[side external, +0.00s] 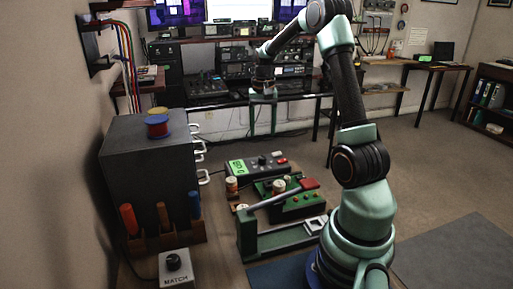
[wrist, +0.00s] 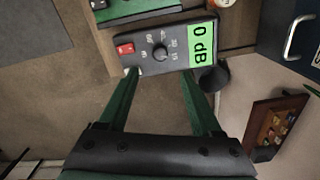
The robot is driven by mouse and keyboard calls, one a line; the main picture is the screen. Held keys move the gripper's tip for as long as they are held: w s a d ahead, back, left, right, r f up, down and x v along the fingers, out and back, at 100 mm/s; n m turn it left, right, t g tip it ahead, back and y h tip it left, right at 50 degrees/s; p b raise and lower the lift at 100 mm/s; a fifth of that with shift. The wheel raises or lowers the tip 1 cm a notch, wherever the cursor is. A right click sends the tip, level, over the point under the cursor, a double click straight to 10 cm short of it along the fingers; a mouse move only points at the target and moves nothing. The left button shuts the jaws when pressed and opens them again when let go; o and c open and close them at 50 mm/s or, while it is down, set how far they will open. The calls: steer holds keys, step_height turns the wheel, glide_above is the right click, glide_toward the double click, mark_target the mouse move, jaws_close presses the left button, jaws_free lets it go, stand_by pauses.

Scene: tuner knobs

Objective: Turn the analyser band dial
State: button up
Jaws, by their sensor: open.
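The dial also shows small in the side view (side external: 261,160). A red button (wrist: 125,49) sits beside it. My gripper (side external: 262,128) is open and empty, pointing down above the analyser. In the wrist view the two green fingers (wrist: 158,74) are spread wide, short of the dial and not touching it.
A green device with a lever (side external: 275,235) and a green board (side external: 290,205) stand close in front of the analyser. A grey drawer cabinet (side external: 150,160) with white handles is on the left. A grey box marked MATCH (side external: 177,281) with a knob is at the front.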

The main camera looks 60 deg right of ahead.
step_height(320, 180, up, 2)
steer(key=shift+r, duration=0.25)
steer(key=a+r+n+t+h, duration=0.1)
steer(key=a+r+n+t, duration=0.4)
steer(key=a, duration=1.2)
steer(key=s+a+r+n, duration=0.1)
steer(key=s+a+n, duration=0.1)
steer(key=a, duration=0.4)
steer(key=s+a+r+n+y, duration=0.1)
steer(key=s+a+n, duration=0.2)
steer(key=a+n, duration=0.2)
steer(key=shift+s+a+r+t, duration=0.2)
steer(key=shift+a+t, duration=0.1)
steer(key=shift+a, duration=0.55)
steer(key=shift+d, duration=0.1)
